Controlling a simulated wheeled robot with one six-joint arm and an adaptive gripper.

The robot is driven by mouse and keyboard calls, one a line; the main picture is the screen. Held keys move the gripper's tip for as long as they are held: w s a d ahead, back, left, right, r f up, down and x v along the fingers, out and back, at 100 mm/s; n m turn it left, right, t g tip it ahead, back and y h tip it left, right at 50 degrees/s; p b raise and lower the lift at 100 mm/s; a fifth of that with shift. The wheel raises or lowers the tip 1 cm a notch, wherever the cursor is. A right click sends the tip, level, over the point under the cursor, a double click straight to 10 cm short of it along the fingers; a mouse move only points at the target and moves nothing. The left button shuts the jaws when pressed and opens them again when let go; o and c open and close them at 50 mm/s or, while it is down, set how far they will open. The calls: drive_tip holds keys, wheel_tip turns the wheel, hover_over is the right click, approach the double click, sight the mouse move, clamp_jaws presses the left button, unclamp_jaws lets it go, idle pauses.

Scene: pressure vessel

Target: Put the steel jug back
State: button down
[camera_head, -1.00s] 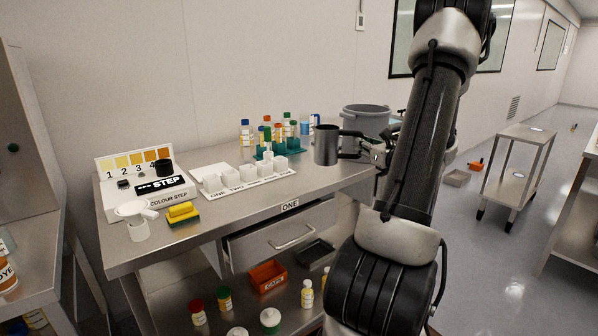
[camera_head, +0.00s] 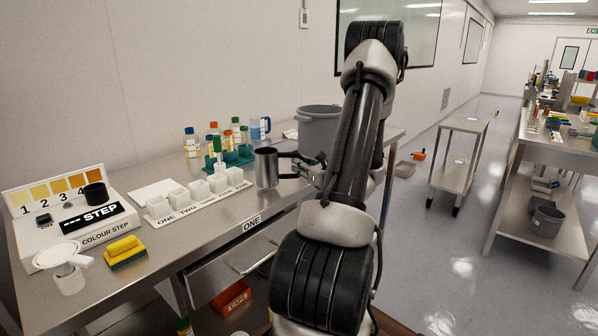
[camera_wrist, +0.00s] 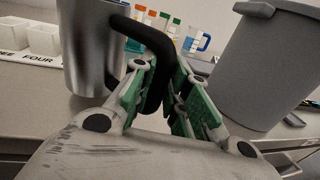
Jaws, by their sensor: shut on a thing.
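The steel jug (camera_head: 267,168) is a small upright metal cup with a black handle, at the right part of the steel bench marked ONE (camera_head: 222,247). In the wrist view the jug (camera_wrist: 92,50) fills the upper left. My gripper (camera_head: 312,168) is to the right of the jug; in the wrist view its green-padded fingers (camera_wrist: 160,88) are shut on the black handle. The jug's base looks close to the bench top; I cannot tell whether it touches.
A grey bucket (camera_head: 318,128) stands right behind my gripper. White cups (camera_head: 198,190) on a numbered board are just left of the jug. Bottles in a green rack (camera_head: 232,155) stand behind. A colour step box (camera_head: 85,222) and yellow sponge (camera_head: 125,250) are further left.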

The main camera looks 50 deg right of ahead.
drive_tip(key=shift+f, duration=0.9)
drive_tip(key=shift+f, duration=0.15)
drive_tip(key=c, duration=1.4)
unclamp_jaws()
